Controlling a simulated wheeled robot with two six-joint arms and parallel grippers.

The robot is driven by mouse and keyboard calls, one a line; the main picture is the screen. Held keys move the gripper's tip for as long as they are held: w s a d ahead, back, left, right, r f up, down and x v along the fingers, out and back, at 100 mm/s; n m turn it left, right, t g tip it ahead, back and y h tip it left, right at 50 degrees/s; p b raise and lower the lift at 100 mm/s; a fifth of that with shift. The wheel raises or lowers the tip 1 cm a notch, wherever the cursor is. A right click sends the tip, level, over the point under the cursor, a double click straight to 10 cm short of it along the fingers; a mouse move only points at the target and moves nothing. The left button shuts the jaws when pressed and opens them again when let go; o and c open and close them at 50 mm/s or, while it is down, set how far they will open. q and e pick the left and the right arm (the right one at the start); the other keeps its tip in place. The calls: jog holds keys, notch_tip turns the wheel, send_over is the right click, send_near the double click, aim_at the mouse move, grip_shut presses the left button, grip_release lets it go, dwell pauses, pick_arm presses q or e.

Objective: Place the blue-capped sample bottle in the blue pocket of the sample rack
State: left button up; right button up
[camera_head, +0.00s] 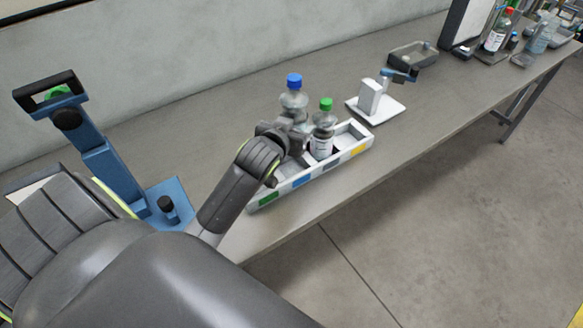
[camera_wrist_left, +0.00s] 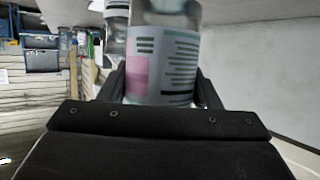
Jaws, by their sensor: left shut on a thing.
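The blue-capped sample bottle (camera_head: 293,98) is upright between the fingers of my left gripper (camera_head: 285,138), which is shut on it. In the left wrist view its pink-and-white label (camera_wrist_left: 163,65) fills the space between the fingers. The white sample rack (camera_head: 348,133) lies below and around it, with green, blue (camera_head: 301,180), dark and yellow patches along its front. The bottle appears above or behind the rack's blue-marked part; its base is hidden by my gripper. A green-capped bottle (camera_head: 322,135) stands in the rack just right of my gripper. My right gripper is not in view.
A blue stand (camera_head: 110,170) is on the bench at left. A white device (camera_head: 372,100) and a grey tray (camera_head: 412,55) are behind the rack to the right. More bottles (camera_head: 495,38) stand at the far end. The bench's front edge runs close to the rack.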

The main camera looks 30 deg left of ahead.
pick_arm(q)
jog(key=f, duration=0.6)
jog(key=shift+a, duration=0.4)
jog(key=shift+d+f, duration=0.1)
jog(key=shift+f, duration=0.45)
notch_tip(320, 180, down, 4)
jog(key=shift+r+p, duration=0.25)
jog(key=shift+p, duration=0.05)
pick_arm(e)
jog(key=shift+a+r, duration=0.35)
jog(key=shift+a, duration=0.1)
pick_arm(q)
jog(key=shift+f, duration=0.1)
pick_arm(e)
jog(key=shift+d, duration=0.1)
pick_arm(q)
jog(key=o, duration=1.4)
jog(key=shift+c, duration=0.2)
